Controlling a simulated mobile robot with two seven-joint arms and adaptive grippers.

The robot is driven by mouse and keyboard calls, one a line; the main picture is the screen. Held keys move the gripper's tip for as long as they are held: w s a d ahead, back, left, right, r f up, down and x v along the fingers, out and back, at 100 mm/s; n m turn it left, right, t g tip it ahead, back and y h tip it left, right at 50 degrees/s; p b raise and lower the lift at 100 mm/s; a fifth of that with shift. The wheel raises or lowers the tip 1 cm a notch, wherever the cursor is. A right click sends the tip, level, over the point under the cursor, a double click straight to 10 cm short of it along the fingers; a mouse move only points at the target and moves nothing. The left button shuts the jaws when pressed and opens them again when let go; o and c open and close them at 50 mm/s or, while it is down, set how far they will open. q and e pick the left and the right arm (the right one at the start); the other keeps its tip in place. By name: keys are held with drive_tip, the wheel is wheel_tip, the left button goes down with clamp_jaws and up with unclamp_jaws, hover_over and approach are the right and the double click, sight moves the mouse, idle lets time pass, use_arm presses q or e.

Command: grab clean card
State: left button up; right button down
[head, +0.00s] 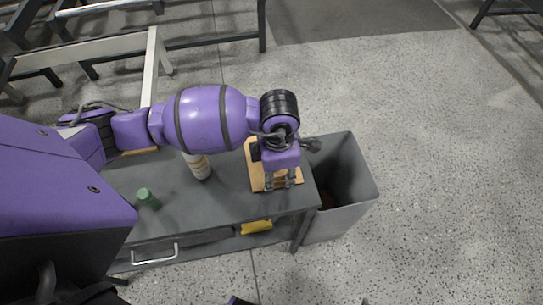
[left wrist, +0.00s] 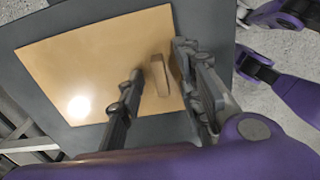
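A flat tan board (head: 257,177) lies on the grey cart top, near its right end; I take it for the card. In the left wrist view the board (left wrist: 70,60) has a bright glare spot and a small raised tan block (left wrist: 158,84). My left gripper (head: 283,181) points down over the board. In the left wrist view its two fingers (left wrist: 160,108) are apart, one on each side of the block, with a gap at least on the left. The gripper hides part of the board in the head view.
The grey cart (head: 232,202) also bears a white bottle (head: 201,168) and a green-capped item (head: 148,199). A yellow object (head: 257,226) lies on its lower shelf. A grey bin (head: 352,180) stands against the cart's right end. Floor at the right is clear.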

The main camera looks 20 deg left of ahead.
use_arm(q)
clamp_jaws()
drive_tip(key=shift+r, duration=0.15)
